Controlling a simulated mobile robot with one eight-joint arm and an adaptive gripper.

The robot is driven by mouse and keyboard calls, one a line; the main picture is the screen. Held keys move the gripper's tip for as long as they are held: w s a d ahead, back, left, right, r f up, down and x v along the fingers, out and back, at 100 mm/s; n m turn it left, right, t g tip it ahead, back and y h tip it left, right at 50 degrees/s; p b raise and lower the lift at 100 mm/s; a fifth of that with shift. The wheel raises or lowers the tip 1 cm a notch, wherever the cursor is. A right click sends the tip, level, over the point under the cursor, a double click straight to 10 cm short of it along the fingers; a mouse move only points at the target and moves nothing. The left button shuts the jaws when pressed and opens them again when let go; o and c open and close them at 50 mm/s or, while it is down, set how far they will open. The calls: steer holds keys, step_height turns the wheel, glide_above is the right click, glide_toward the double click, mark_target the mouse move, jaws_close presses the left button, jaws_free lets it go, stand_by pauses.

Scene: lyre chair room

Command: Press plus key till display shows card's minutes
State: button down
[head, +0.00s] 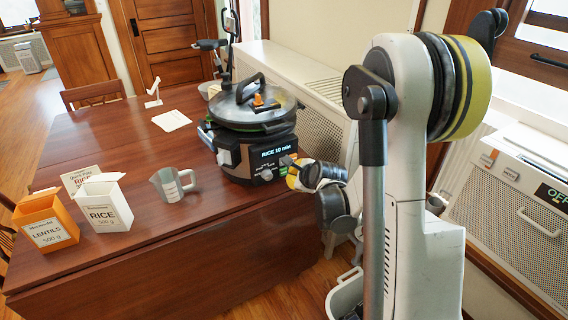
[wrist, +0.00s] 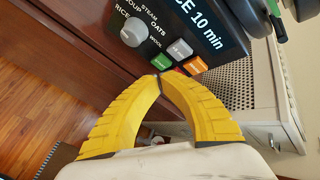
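The cooker (head: 252,140) stands at the table's right end, lid on. Its display (head: 275,151) reads "RICE 10 min"; the wrist view shows part of it, "CE 10 min" (wrist: 201,25). Below the display are a grey key (wrist: 180,50), an orange key (wrist: 195,66) and a green key (wrist: 161,60); I cannot read their labels. My gripper (wrist: 159,77) has its yellow fingertips together, empty, just by the lower keys. Whether they touch a key I cannot tell. A card headed RICE (head: 80,178) stands behind the boxes; its minutes are hidden or unreadable.
A grey dial (wrist: 133,33) sits beside the keys. A white RICE box (head: 103,208), an orange LENTILS box (head: 47,227) and a measuring jug (head: 172,187) stand on the table (head: 160,235). A perforated radiator cover (head: 315,95) is close behind the cooker.

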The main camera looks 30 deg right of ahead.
steer(key=s, duration=0.2)
steer(key=shift+s, duration=0.3)
stand_by(0.6)
